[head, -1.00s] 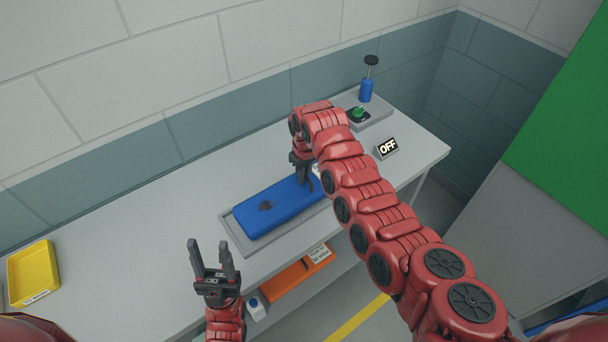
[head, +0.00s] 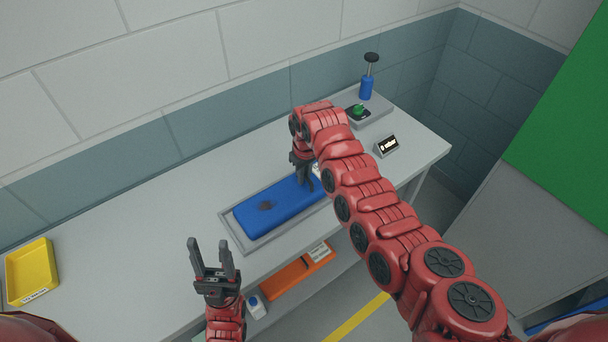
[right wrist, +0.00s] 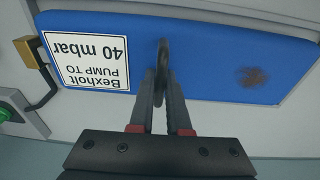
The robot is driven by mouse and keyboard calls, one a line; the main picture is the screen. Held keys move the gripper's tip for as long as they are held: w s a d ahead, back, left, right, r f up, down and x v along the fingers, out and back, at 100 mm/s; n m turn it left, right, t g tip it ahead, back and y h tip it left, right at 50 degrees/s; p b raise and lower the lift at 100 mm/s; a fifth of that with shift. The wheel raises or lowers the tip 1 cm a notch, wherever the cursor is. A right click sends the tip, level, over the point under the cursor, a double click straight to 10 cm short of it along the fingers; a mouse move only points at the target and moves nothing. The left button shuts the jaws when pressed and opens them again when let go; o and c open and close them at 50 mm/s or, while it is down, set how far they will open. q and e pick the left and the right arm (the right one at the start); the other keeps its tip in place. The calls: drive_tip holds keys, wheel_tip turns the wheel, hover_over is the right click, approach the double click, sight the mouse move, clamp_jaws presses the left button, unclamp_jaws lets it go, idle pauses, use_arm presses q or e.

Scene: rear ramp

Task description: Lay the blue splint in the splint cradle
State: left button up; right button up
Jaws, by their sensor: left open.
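The blue splint (head: 275,208) lies in the grey tray-like splint cradle (head: 233,231) on the bench in the head view. Its top has a dark brownish smudge. In the right wrist view the splint (right wrist: 215,65) bears a white label reading "Bexholt PUMP TO 40 mbar". My right gripper (head: 303,182) reaches down onto the splint's right part.
A blue hand pump (head: 367,82) and a green button (head: 357,110) stand at the back right. A small display (head: 386,145) is near them. A yellow tray (head: 31,273) is at far left. An orange bin (head: 298,272) sits below the bench top.

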drive_tip(key=o, duration=0.5)
